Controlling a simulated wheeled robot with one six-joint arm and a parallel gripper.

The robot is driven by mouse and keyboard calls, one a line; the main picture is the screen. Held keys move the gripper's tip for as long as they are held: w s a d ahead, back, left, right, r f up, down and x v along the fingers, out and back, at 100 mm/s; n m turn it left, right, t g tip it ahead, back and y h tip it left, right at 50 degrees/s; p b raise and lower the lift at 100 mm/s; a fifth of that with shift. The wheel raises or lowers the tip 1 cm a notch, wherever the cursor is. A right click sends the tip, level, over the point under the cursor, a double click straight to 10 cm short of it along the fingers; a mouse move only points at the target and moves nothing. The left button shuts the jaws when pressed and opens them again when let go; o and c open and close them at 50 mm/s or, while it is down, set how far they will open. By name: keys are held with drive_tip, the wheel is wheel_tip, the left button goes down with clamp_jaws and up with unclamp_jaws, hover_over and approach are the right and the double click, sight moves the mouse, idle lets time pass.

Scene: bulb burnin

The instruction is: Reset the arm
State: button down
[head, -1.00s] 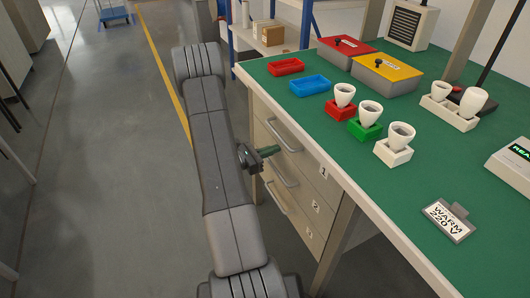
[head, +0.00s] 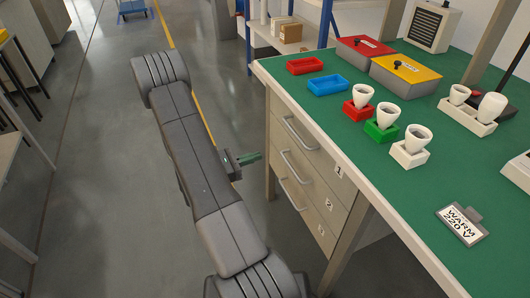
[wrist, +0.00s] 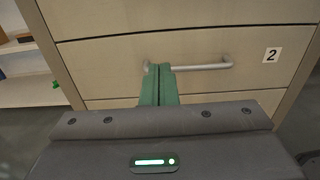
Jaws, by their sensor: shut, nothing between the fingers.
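My gripper (head: 250,158) shows in the head view to the left of the bench's drawer unit, at about drawer height. In the wrist view its two green fingers (wrist: 160,84) are together with nothing between them. They point at the front of drawer 2 (wrist: 110,66). The fingertips overlap the left end of its bar handle (wrist: 200,66) in that view, but the head view shows the gripper apart from the drawers. The drawers look closed.
The green-topped bench (head: 330,115) holds a red tray (head: 305,66), a blue tray (head: 327,86), red and yellow lidded boxes, and white bulbs in red, green and white holders. A "WARM 220 V" sign (head: 462,223) lies near the front. Open floor (head: 90,180) is to the left.

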sight(295, 145)
drive_tip(key=shift+v, duration=0.8)
drive_tip(key=shift+d, duration=0.15)
drive_tip(key=b+x, duration=0.1)
drive_tip(key=x, duration=1.2)
drive_tip(key=shift+d, duration=0.15)
